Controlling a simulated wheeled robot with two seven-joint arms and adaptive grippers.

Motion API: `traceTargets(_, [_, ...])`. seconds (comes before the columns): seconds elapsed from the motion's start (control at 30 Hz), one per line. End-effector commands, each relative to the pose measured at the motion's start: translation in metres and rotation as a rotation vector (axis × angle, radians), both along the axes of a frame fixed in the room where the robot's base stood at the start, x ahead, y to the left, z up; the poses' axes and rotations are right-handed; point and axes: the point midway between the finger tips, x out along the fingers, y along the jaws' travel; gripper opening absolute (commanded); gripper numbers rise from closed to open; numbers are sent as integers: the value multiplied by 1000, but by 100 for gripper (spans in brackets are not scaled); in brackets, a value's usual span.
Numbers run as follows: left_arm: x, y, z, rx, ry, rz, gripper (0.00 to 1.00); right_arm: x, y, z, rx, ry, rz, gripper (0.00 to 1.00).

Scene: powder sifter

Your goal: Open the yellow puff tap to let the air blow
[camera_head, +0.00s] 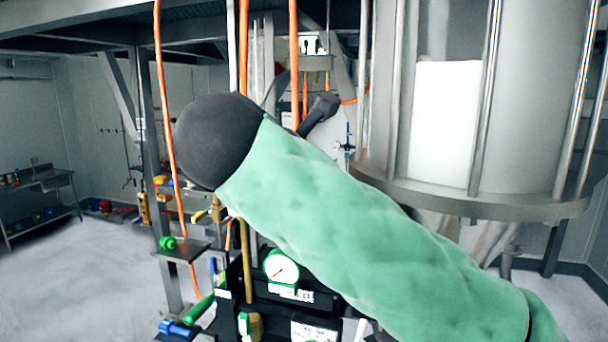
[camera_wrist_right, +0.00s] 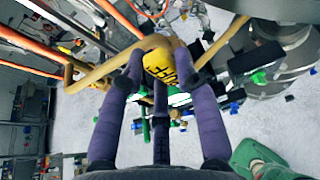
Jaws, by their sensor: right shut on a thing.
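The yellow puff tap (camera_wrist_right: 158,66) shows in the wrist view, with dark lettering on its face, joined to a yellow pipe (camera_wrist_right: 112,68). My right gripper (camera_wrist_right: 162,76) has its purple fingers closed around the tap, one on each side and one below in the picture. In the head view, my right arm's green sleeve and dark joint cross the middle and hide the right gripper. A small yellow part shows just below the dark joint; I cannot tell if it is the tap. My left gripper is in neither view.
A large grey metal vessel (camera_head: 535,100) stands at the right in the head view. A round white gauge (camera_head: 281,268) sits on black equipment below my arm. Orange hoses (camera_head: 168,130) hang at the left. A workbench (camera_head: 38,180) stands far left, with open pale floor before it.

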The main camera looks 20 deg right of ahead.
Motion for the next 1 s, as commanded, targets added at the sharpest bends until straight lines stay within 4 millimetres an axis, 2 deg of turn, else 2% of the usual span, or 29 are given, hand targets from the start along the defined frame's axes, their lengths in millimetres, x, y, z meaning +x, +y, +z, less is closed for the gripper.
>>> traceTargets(0.13, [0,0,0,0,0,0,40,0,0,0,-3,0,1,0])
traceTargets(0.17, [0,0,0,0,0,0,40,0,0,0,-3,0,1,40])
traceTargets(0.2, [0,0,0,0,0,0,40,0,0,0,-3,0,1,51])
traceTargets(0.23, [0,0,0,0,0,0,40,0,0,0,-3,0,1,57])
traceTargets(0.67, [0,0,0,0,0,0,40,-4,4,3,0,-1,2,57])
traceTargets(0.77, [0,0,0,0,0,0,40,-13,12,8,-1,-3,4,57])
traceTargets(1.0, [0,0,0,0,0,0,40,-47,40,26,0,-3,5,57])
